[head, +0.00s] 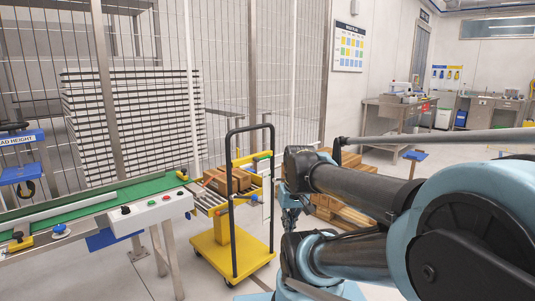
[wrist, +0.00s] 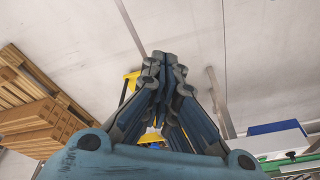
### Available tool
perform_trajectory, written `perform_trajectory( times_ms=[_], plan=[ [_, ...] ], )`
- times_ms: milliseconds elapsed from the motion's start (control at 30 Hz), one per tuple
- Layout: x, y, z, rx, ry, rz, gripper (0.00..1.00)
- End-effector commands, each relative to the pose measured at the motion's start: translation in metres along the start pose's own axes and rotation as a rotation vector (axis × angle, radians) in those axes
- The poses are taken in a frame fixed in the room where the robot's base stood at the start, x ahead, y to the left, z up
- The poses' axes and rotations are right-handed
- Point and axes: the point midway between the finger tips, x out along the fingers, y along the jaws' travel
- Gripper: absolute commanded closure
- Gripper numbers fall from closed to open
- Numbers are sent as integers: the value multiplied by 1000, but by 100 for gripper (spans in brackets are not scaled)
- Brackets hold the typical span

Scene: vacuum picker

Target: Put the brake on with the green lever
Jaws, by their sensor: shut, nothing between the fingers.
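A yellow cart (head: 207,262) with a black upright handle frame stands left of my arm in the head view. A small green piece (head: 262,156) sits at the top of the cart's yellow bar, near the frame's right post. It may be the green lever, but it is too small to tell its position. My gripper (head: 290,222) is to the right of the cart, partly hidden by my arm. In the wrist view my gripper (wrist: 164,60) is shut and empty, its fingers together. Yellow parts of the cart (wrist: 152,137) show behind the fingers; no green lever is distinguishable there.
Brown boxes (head: 228,180) lie at the cart's upper level. A green conveyor (head: 110,198) with a white control box (head: 150,212) stands on the left. Stacked wooden pallets (head: 345,215) are behind my arm. A wire fence stands behind. Floor is open in front of the cart.

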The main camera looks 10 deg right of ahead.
Motion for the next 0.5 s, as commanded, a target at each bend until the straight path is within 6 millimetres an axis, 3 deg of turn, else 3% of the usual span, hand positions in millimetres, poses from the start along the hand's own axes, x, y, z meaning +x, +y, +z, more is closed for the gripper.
perform_trajectory(
  times_ms=[200,500],
  plan=[
    [-29,-12,-73,-92,69,-103,100],
    [-58,-14,-185,-218,209,-221,100]
  ],
)
